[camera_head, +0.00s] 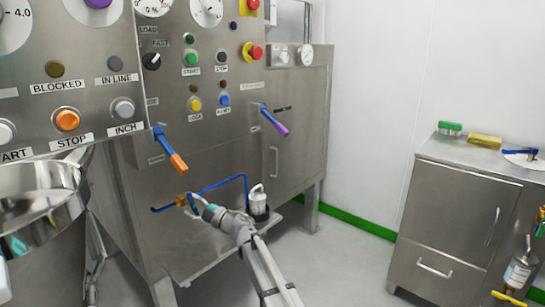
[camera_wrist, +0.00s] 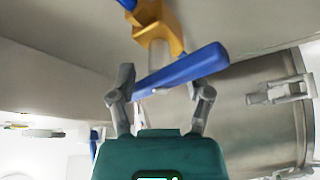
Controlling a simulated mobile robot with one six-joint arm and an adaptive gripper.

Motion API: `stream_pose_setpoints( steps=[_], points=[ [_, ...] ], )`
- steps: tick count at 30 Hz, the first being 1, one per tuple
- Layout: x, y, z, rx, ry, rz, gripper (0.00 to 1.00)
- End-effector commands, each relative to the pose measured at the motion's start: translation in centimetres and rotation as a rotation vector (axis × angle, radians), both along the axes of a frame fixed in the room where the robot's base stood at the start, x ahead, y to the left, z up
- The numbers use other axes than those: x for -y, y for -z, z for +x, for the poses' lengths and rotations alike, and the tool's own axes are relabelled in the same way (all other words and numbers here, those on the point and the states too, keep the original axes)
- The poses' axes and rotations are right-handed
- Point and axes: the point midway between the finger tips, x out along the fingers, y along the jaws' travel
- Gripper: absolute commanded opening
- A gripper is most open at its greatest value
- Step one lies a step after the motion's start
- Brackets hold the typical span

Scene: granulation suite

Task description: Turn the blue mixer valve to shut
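A brass-coloured valve (camera_head: 182,199) with a blue lever sits low in front of the mixer cabinet. In the wrist view the brass body (camera_wrist: 156,22) is at the top, and the blue lever (camera_wrist: 185,71) slants across the middle, up to the right. My gripper (camera_head: 203,207) is right beside the valve. In the wrist view its two fingers (camera_wrist: 160,92) are apart, with the lever across the gap near the fingertips. No closed grip on the lever shows. Whether a fingertip touches it I cannot tell.
A thin blue pipe (camera_head: 222,185) runs by the valve. A white container (camera_head: 258,200) stands close to the right on a ledge. Levers with orange (camera_head: 170,150) and purple (camera_head: 273,119) ends hang above. A steel bowl (camera_head: 40,205) is at left. Open floor lies toward the right cabinet (camera_head: 455,205).

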Motion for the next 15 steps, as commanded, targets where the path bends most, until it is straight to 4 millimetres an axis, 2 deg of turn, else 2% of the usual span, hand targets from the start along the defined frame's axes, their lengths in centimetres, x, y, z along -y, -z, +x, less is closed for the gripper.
stream_pose_setpoints(
  steps=[15],
  points=[
    [-0.01,-0.41,-0.03,0.449,-0.001,-0.350,0.62]
  ],
)
